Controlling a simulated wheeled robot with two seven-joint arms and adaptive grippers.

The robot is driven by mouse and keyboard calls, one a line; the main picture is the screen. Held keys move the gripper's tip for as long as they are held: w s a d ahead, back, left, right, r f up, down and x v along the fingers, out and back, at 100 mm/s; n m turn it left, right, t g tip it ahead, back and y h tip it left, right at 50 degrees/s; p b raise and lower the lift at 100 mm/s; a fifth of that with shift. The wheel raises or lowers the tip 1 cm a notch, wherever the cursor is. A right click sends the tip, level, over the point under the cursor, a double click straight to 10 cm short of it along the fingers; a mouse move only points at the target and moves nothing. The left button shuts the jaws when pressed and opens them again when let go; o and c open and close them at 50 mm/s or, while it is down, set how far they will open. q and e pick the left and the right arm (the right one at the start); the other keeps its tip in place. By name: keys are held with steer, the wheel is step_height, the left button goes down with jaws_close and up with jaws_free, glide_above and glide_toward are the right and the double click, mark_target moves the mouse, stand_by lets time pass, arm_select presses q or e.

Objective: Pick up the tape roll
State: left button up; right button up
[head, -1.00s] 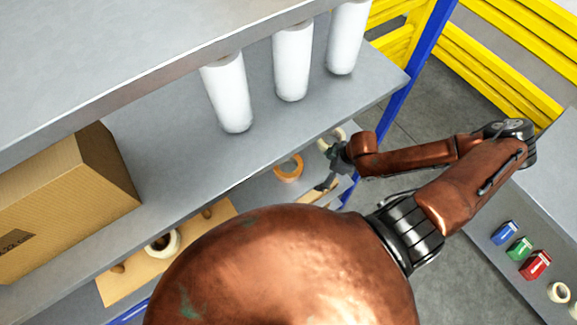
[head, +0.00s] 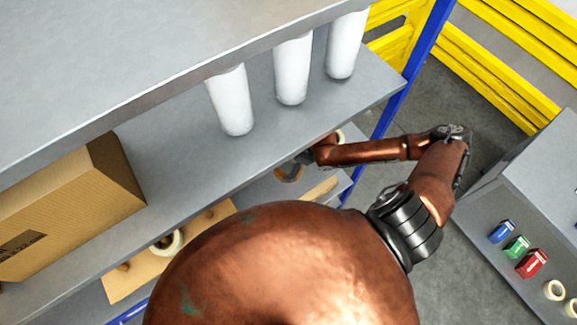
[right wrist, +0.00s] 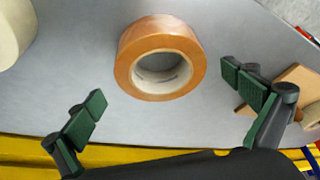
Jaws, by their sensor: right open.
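An orange-brown tape roll (right wrist: 160,57) lies flat on a grey shelf (right wrist: 90,105) in the right wrist view. In the head view the tape roll (head: 289,172) shows on the lower shelf, partly covered by my right arm. My right gripper (right wrist: 170,98) is open, its green-padded fingers apart on either side and short of the roll. The roll is not between the pads. In the head view the right gripper (head: 303,160) is mostly hidden by my arm and the shelf above. My left gripper is not in view.
A pale roll (right wrist: 14,30) lies beside the tape roll. A wooden board (right wrist: 298,88) is at the right. In the head view, white cylinders (head: 292,70) and a cardboard box (head: 75,210) stand on the shelf above. A blue post (head: 412,70) rises near my right arm.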

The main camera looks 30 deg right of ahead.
steer(key=x, duration=0.4)
steer(key=shift+s+f, duration=0.1)
steer(key=shift+s, duration=0.05)
steer(key=shift+c, duration=0.4)
steer(key=c, duration=1.2)
